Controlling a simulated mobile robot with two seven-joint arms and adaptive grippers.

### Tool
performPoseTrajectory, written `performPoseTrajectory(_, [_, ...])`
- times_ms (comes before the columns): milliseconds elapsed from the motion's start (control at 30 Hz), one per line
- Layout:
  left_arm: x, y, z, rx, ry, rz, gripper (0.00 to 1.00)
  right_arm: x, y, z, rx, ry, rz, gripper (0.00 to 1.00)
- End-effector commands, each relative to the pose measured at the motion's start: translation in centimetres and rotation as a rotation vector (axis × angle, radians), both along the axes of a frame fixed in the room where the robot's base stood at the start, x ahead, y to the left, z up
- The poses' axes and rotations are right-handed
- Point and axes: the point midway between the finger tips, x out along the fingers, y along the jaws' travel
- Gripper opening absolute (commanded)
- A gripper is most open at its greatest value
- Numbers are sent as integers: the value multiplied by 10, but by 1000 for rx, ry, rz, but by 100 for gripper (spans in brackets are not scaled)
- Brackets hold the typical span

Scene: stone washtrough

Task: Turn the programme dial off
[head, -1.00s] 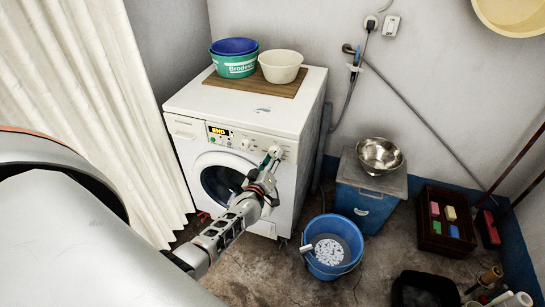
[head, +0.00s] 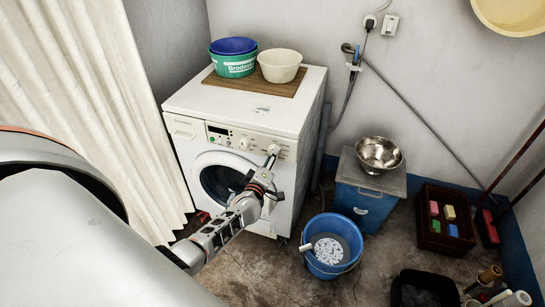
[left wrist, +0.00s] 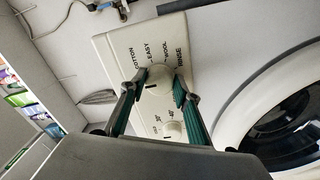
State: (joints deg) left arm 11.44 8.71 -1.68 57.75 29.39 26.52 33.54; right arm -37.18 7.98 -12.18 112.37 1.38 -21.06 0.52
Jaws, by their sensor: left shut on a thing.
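The washing machine (head: 245,105) stands against the wall with its round door shut. The programme dial is a white knob (left wrist: 157,92) with a dark line, ringed by the words COTTON, EASY, WOOL and RINSE in the left wrist view. My left gripper (left wrist: 157,88) is shut on this dial, with a green-padded finger on either side. In the head view my left gripper (head: 270,163) is at the panel's right end and hides part of the dial. The display (head: 218,130) is dark. My right gripper is not in view.
A second knob (left wrist: 174,131), marked 30 and 40, sits close beside the gripped dial. Basins (head: 280,66) stand on a wooden board on top. A blue bucket (head: 330,262) and a blue box (head: 362,207) stand to the right.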

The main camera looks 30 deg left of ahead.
Motion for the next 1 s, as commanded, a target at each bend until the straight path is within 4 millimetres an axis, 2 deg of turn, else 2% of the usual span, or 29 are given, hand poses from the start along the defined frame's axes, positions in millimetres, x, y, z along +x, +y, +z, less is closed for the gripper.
performPoseTrajectory(300, [0, 0, 0, -5, -2, 1, 10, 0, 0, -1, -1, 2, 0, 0])
performPoseTrajectory(333, [0, 0, 0, -5, -2, 1, 39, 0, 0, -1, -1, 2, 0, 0])
performPoseTrajectory(367, [0, 0, 0, -4, -1, 1, 46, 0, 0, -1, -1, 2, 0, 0])
performPoseTrajectory(400, [0, 0, 0, -4, -1, 1, 48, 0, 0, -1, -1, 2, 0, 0])
performPoseTrajectory(767, [-2, -1, 0, -3, -1, 0, 48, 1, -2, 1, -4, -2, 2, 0])
performPoseTrajectory(867, [-9, -3, -1, -5, 0, 0, 48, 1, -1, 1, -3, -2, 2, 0])
performPoseTrajectory(1000, [-29, -7, -2, -4, 1, 0, 48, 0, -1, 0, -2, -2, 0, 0])
